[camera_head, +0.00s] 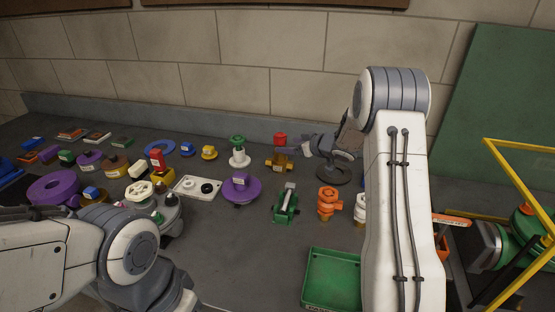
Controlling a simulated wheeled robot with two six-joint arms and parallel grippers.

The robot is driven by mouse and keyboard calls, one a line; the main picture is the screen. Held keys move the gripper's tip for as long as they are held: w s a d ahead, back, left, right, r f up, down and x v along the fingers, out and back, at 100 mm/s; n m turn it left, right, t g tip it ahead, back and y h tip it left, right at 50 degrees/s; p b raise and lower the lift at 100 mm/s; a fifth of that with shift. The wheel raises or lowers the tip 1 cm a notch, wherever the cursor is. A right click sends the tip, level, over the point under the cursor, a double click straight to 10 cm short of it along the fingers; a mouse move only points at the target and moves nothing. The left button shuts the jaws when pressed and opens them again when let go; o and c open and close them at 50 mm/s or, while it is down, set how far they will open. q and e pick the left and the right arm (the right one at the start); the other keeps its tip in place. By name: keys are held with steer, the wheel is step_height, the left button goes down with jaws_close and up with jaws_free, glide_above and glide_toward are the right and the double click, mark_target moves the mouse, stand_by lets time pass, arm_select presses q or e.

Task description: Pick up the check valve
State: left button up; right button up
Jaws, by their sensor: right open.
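I cannot tell for certain which part is the check valve. Valve-like parts stand on the grey bench: a white one with a green wheel (238,152), a yellow one with a red top (279,156), a green one with a grey lever (287,204), and an orange one (328,203). My right gripper (310,146) is dark and open, at the back of the bench just right of the yellow valve. My right arm hides part of the bench behind it.
A green tray (333,279) lies at the front, and a white tray (196,187) lies mid-bench. A purple disc part (241,189) is beside it. Several small parts crowd the left. A yellow frame (520,149) and green panel (510,90) stand at right. Bench is bare around the front centre.

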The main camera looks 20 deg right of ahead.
mark_target(280, 154)
steer(key=shift+y, duration=0.7)
steer(key=w+f, duration=0.1)
steer(key=w, duration=0.1)
steer(key=w+f+p, duration=0.1)
steer(key=w+f, duration=0.1)
steer(key=w+a+f+p, duration=0.1)
steer(key=w+f, duration=0.1)
steer(key=w, duration=0.1)
steer(key=shift+f, duration=0.2)
steer(key=shift+w+a+f, duration=0.1)
steer(key=shift+w+f, duration=0.1)
steer(key=shift+w, duration=0.15)
jaws_close()
steer(key=shift+r, duration=0.15)
stand_by(0.4)
